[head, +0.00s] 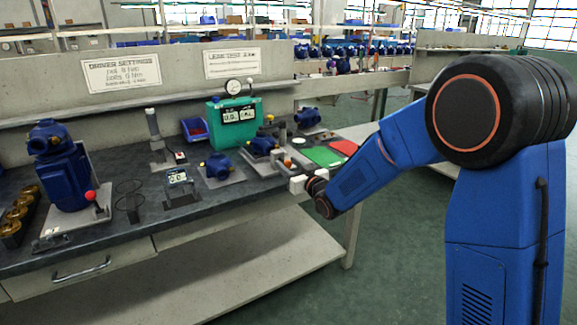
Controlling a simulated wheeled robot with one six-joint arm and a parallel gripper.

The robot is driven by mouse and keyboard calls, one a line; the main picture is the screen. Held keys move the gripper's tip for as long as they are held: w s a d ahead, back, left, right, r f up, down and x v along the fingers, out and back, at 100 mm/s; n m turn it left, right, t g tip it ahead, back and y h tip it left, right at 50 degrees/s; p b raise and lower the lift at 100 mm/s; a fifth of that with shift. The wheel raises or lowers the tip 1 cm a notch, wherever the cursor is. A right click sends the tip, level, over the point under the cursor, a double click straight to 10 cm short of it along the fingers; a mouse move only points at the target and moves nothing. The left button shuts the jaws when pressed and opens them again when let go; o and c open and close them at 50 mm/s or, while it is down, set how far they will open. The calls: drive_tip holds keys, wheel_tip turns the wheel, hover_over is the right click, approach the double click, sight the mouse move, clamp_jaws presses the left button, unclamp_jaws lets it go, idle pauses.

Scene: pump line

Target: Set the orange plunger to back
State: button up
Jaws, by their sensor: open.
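A teal tester (233,124) with displays stands behind. Green (322,156) and red (345,147) mats lie right of the fixtures. A blue pump (219,167) and a small display box (180,187) stand left. A large pump with a red ball knob (91,196) is far left.

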drive_tip(key=v, duration=1.7)
drive_tip(key=shift+s+d, duration=0.1)
drive_tip(key=shift+d, duration=0.05)
drive_tip(key=s+d+m+g+h, duration=0.2)
drive_tip(key=s+d+h, duration=0.2)
drive_tip(key=d, duration=0.5)
drive_tip(key=s+d+m+g+h, duration=0.1)
drive_tip(key=s+d+m+h, duration=0.1)
drive_tip(key=s+d+h, duration=0.45)
drive_tip(key=s+d+f+m+g, duration=0.1)
drive_tip(key=s+d+g, duration=0.2)
drive_tip(key=s, duration=0.9)
drive_tip(key=s+d+f+m+g, duration=0.1)
drive_tip(key=s+d+g, duration=0.3)
drive_tip(key=s, duration=0.8)
drive_tip(key=shift+s+d+m, duration=0.35)
drive_tip(key=shift+d+m, duration=0.05)
drive_tip(key=shift+d, duration=0.7)
drive_tip(key=shift+y, duration=0.25)
drive_tip(key=shift+c, duration=0.3)
